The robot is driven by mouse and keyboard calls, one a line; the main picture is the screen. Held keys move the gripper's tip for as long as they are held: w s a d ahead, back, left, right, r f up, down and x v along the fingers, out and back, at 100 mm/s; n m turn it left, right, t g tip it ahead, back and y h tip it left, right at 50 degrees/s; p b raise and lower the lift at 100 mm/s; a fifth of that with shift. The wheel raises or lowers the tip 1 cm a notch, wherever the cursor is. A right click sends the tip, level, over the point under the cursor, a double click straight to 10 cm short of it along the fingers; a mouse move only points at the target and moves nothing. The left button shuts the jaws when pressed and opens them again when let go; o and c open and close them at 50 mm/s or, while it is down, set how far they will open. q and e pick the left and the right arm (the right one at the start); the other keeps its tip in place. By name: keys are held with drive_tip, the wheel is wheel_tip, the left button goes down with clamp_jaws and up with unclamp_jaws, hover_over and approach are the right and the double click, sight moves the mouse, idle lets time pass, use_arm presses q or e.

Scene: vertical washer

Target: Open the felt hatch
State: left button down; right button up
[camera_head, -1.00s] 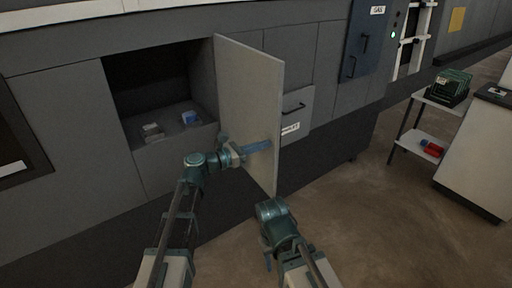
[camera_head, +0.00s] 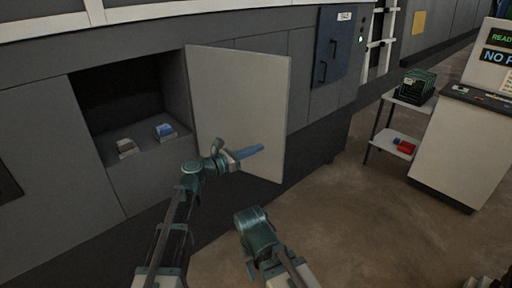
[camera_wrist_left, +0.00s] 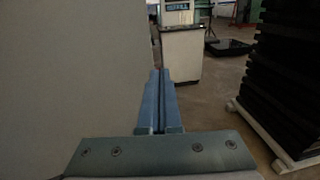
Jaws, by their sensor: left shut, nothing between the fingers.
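The hatch door (camera_head: 245,95) is a light grey panel, swung wide open on the grey machine front. It hides part of the machine behind it. Left of it, the dark compartment (camera_head: 120,100) is exposed, with a blue-and-white item (camera_head: 165,131) and a pale grey item (camera_head: 126,147) on its floor. My left gripper (camera_head: 258,150) has blue fingers, shut and empty, in front of the door's inner face; I cannot tell if they touch it. In the left wrist view the shut fingers (camera_wrist_left: 158,100) point past the panel (camera_wrist_left: 70,70) on the left. My right gripper's fingers are not visible.
A dark blue panel (camera_head: 338,45) with handles is on the machine to the right. A small shelf cart (camera_head: 390,145) holds a dark green crate (camera_head: 415,86) and red and blue items. A white console (camera_head: 455,150) stands beside it. The floor between is clear.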

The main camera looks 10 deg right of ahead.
use_arm(q)
drive_tip(key=s+a, duration=0.7)
drive_tip(key=s, duration=0.2)
drive_tip(key=shift+s, duration=0.35)
